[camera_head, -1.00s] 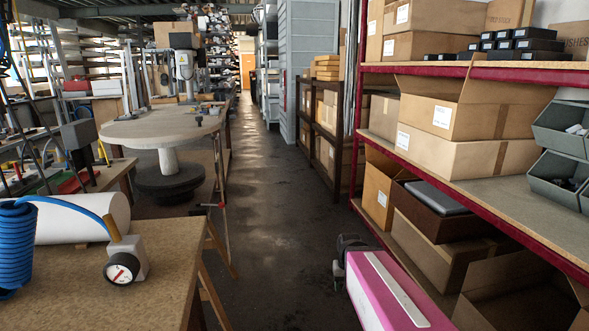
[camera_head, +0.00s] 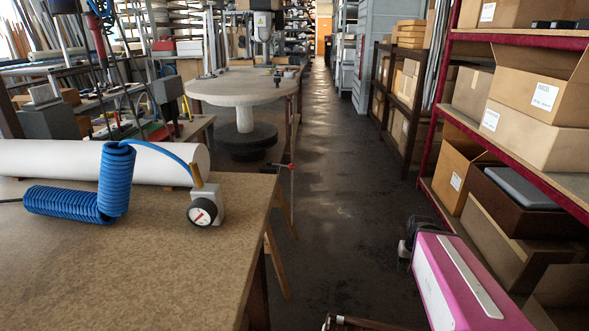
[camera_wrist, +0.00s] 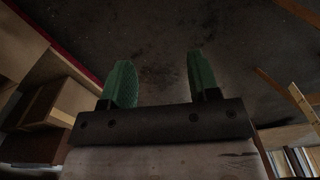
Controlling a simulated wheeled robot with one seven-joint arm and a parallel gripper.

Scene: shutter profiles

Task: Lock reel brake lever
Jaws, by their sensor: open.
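My gripper (camera_wrist: 161,65) shows in the wrist view with two green fingers set apart, nothing between them, over dark floor. In the head view, a pale round disc (camera_head: 235,88) on a white post (camera_head: 245,119) and dark round base (camera_head: 247,142) stands beyond the near bench; it looks like a reel on its side, but I cannot be sure. A small dark upright piece (camera_head: 277,76) stands on or behind its right edge. I cannot make out a brake lever for certain. My gripper is apart from all of these.
The near bench (camera_head: 110,270) fills the lower left, with a blue coiled hose (camera_head: 117,180), a gauge (camera_head: 203,210) and a white roll (camera_head: 60,160). Shelving with boxes (camera_head: 545,100) lines the right.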

